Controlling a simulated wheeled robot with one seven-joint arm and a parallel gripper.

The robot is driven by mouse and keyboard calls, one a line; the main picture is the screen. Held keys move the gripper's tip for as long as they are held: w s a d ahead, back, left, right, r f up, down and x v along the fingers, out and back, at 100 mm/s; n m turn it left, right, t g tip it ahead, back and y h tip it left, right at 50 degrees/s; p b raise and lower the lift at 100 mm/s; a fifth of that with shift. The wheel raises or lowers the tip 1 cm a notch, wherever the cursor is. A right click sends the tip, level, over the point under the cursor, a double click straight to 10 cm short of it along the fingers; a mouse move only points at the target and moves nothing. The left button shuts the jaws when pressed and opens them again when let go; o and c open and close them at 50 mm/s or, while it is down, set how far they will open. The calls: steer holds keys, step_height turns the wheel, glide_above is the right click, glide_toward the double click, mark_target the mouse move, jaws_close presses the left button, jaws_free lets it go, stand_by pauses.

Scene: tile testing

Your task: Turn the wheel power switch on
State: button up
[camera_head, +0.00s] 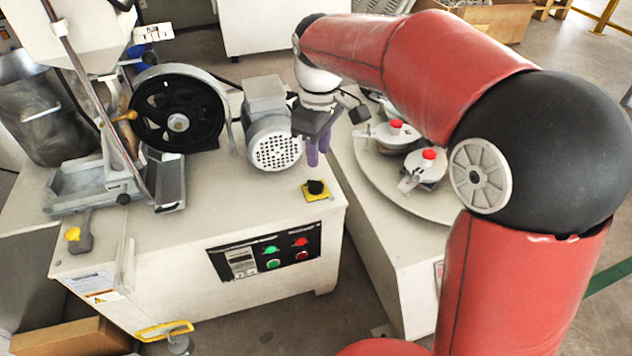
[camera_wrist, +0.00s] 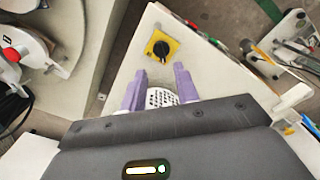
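The likely wheel power switch is a black rotary knob on a yellow square plate (camera_head: 315,191), on the machine's top near its front right corner. In the wrist view the knob and plate (camera_wrist: 161,47) lie just beyond my fingertips, slightly left of centre. My gripper (camera_head: 318,158) hangs above and behind the switch, pointing down, with purple fingers. In the wrist view my fingers (camera_wrist: 158,76) are apart with nothing between them, so the gripper is open and not touching the knob. The black wheel (camera_head: 178,122) stands at the machine's back left.
A grey motor (camera_head: 273,140) stands close to the left of my gripper. A front panel (camera_head: 265,251) has green and red buttons. A round table (camera_head: 437,205) with red-topped fixtures is to the right. The machine top in front of the motor is clear.

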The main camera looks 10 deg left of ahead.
mark_target(315, 181)
steer(key=shift+w+a+f, duration=0.1)
steer(key=shift+a+f, duration=0.2)
steer(key=shift+f, duration=0.25)
step_height(315, 181, down, 7)
steer(key=shift+f+b, duration=0.1)
steer(key=shift+b, duration=0.8)
jaws_close()
